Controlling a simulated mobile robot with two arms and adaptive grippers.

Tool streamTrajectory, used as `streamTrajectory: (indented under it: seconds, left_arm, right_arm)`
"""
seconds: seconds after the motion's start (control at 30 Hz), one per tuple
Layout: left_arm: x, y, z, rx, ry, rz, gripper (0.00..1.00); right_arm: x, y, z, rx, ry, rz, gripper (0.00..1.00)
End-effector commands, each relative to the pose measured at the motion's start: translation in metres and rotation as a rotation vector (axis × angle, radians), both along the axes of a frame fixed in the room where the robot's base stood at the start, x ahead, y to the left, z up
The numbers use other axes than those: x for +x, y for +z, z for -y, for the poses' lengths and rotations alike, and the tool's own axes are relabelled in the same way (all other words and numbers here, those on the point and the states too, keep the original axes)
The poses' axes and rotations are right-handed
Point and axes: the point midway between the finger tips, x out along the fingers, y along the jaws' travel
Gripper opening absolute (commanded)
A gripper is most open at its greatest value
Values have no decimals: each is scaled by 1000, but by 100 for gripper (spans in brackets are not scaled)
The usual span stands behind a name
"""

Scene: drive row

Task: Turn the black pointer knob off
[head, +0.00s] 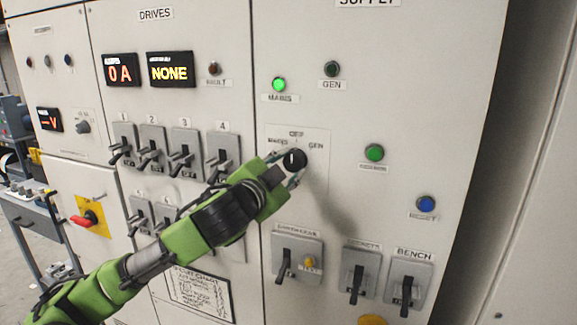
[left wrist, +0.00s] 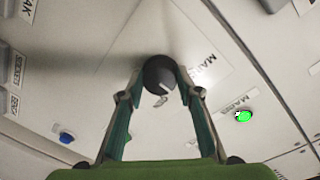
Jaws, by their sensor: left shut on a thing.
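The black pointer knob (head: 295,159) is on the supply panel, with labels MAINS at its upper left, OFF above and GEN at its right. My left gripper (head: 286,164) is at the knob, its fingers on either side. In the left wrist view the knob (left wrist: 159,73) sits between the two fingertips (left wrist: 160,83), and the gripper is shut on it. A small pale mark shows on the knob there, but I cannot tell surely which label it points to. The right gripper is not in view.
The MAINS lamp (head: 279,84) glows green; the GEN lamp (head: 332,69) is dark. A green button (head: 374,152) and a blue reset button (head: 426,204) are right of the knob. Lever switches (head: 297,258) sit below. The drives display (head: 171,69) reads NONE.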

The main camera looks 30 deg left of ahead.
Motion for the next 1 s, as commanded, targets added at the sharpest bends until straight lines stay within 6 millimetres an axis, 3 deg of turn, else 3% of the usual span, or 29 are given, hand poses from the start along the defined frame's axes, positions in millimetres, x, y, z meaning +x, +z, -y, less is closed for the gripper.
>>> streamTrajectory:
  seconds: [0.03,0.07,0.1,0.13,0.57,1.0]
  left_arm:
    - [0,0,0,0,-1,1,11]
    - [0,0,0,0,-1,1,35]
    - [0,0,0,0,-1,1,45]
    - [0,0,0,-1,-1,1,49]
    - [-5,0,1,-1,1,-1,49]
    - [-61,2,12,-1,-1,-2,49]
  right_arm:
    - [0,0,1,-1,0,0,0]
    - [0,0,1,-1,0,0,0]
    - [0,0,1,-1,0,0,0]
    - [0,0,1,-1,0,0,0]
    - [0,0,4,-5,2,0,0]
    - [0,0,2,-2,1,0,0]
